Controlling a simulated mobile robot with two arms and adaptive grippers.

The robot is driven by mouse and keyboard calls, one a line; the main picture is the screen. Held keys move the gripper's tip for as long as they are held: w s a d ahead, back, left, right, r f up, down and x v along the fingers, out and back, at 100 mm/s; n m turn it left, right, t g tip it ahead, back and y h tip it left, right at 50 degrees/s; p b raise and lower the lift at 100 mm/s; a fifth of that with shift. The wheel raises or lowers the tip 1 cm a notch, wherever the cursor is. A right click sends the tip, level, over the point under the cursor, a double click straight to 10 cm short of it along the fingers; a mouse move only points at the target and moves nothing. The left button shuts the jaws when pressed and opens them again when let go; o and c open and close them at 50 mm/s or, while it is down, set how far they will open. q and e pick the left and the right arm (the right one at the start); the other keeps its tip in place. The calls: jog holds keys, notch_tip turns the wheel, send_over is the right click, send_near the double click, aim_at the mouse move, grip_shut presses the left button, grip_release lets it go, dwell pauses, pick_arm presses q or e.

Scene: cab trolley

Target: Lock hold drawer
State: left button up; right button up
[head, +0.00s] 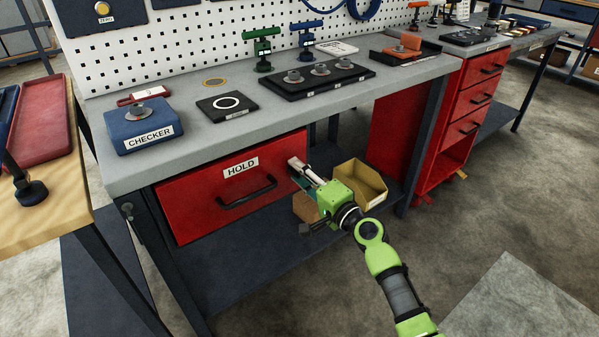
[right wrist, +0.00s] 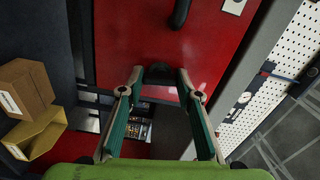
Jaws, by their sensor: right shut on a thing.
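The red HOLD drawer (head: 200,197) sits under the grey bench top, with a white HOLD label (head: 241,167) and a black bar handle (head: 247,192). Its front looks flush under the bench. My right gripper (head: 297,164) is at the upper right end of the drawer front. In the right wrist view its green-padded fingers (right wrist: 158,77) close on a small dark lock knob (right wrist: 158,72) on the red front (right wrist: 130,35). The knob is largely hidden in the head view, and its turn angle is hard to tell. My left gripper is not in view.
The bench top (head: 180,155) carries a blue CHECKER box (head: 137,135), a black pad and a black tray. A red drawer cabinet (head: 440,140) stands to the right. The floor in front is clear.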

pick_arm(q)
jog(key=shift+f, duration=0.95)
pick_arm(e)
jog(key=shift+m, duration=1)
jog(key=o, duration=1.1)
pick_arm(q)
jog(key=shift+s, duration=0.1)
pick_arm(e)
jog(key=shift+o, duration=0.2)
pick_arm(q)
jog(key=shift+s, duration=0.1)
pick_arm(e)
jog(key=v, duration=1.2)
